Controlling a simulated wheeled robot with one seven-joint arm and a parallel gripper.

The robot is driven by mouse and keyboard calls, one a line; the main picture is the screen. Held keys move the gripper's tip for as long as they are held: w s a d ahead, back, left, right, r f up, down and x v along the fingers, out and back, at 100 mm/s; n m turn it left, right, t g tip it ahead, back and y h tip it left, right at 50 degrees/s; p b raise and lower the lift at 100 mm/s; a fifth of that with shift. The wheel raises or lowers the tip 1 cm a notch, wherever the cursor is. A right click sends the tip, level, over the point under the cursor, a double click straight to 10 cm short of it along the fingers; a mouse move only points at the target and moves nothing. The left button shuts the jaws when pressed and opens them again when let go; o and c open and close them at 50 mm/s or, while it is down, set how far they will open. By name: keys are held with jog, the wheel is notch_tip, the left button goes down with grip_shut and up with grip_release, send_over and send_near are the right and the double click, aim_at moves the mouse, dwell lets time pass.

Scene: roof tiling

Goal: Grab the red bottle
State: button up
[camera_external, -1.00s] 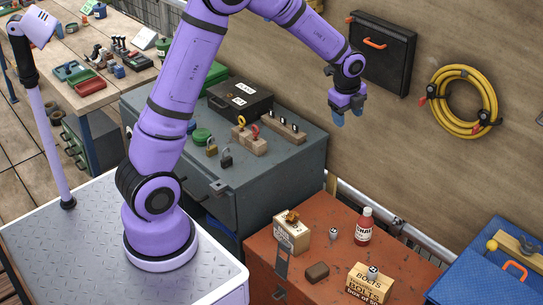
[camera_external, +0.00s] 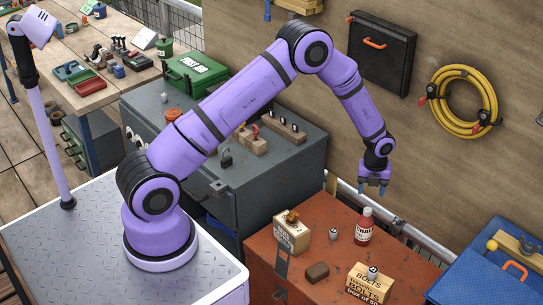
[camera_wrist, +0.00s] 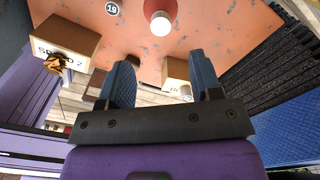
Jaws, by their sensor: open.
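The red bottle (camera_external: 364,228) stands upright on the orange-brown chest top (camera_external: 335,262). It has a white cap and a white label. In the wrist view the bottle (camera_wrist: 160,8) shows at the top edge, partly cut off, with its cap toward me. My gripper (camera_external: 373,188) is above the bottle and slightly to its right in the external view, apart from it. Its blue fingers are spread and empty. In the wrist view my gripper (camera_wrist: 162,62) has the bottle beyond its fingertips, roughly in line with the gap.
On the chest are a cardboard box (camera_external: 292,234) with a brownish item on top, a bolts box (camera_external: 368,286), a dark brown block (camera_external: 317,272) and a small round-topped item (camera_external: 333,234). A blue case (camera_external: 490,270) stands at right. A plywood wall (camera_external: 300,60) rises behind.

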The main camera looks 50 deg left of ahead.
aim_at(368, 210)
notch_tip(368, 210, down, 10)
jog(key=shift+w+r, duration=0.1)
jog(key=shift+r, duration=0.05)
dwell(0.4)
jog(key=shift+c, duration=0.4)
grip_shut()
